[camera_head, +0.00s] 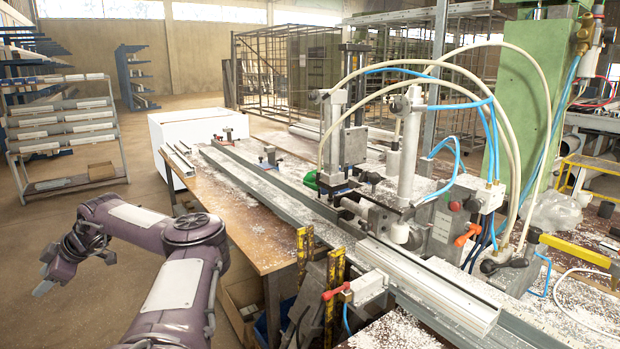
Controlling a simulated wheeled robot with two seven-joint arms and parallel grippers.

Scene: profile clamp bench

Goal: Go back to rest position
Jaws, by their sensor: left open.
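My left arm comes in from the lower left, its purple links bent at the elbow. My left gripper (46,279) is at the far left, over the open floor and away from the bench. Its jaws are small and dark in the picture; they are open and nothing shows between them. My right gripper and arm do not show. The profile clamp bench (255,235) stands to the right of my left arm. A pale profile (428,285) lies on the bench beside the clamp machine (395,205).
A green machine column (525,90), hoses and levers fill the right side. A shelf rack (68,130), a white box (195,130) and a wire cage (285,70) stand further back. The floor (60,225) on the left is clear. A cardboard box (240,308) sits under the bench.

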